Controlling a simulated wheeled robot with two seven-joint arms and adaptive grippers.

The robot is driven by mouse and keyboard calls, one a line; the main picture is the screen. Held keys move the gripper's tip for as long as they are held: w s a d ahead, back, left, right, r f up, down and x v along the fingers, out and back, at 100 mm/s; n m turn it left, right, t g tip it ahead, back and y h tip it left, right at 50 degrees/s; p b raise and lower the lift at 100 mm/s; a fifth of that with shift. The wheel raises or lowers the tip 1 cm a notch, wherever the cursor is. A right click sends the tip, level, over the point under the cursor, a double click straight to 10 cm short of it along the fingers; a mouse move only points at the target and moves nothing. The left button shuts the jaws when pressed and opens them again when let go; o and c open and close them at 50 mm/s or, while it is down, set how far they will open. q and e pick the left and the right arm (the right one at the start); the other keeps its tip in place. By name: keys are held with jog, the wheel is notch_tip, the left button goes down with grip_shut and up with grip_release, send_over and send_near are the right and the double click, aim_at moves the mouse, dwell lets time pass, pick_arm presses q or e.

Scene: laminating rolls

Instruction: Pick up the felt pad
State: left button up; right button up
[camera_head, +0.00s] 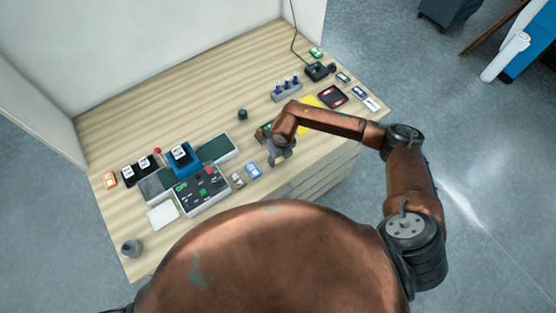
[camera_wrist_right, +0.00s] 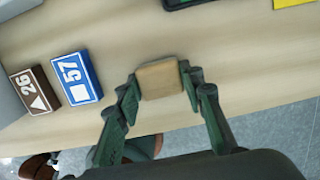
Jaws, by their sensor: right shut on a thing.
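The felt pad (camera_wrist_right: 160,79) looks like a small tan block with rounded edges in the right wrist view. My right gripper (camera_wrist_right: 161,84) has one green finger on each side of it and is shut on it. The pad is over the wooden table near its front edge; I cannot tell whether it touches the top. In the head view my right gripper (camera_head: 281,157) is above the front edge of the table, and the pad is hidden there. My left gripper is not in view.
A grey control panel (camera_head: 201,190), a blue holder (camera_head: 184,160) and a rack of blue-topped items (camera_head: 286,90) stand on the table (camera_head: 190,95). Bare wood lies behind them.

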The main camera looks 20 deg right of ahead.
jog(key=shift+r, duration=0.1)
jog(key=shift+r+b, duration=0.4)
jog(key=shift+r, duration=0.1)
jog(key=s+a+r+b, duration=0.4)
jog(key=s+r, duration=0.7)
jog(key=s, duration=0.2)
jog(key=shift+s+r, duration=0.25)
jog(key=shift+r, duration=0.15)
jog(key=shift+d, duration=0.1)
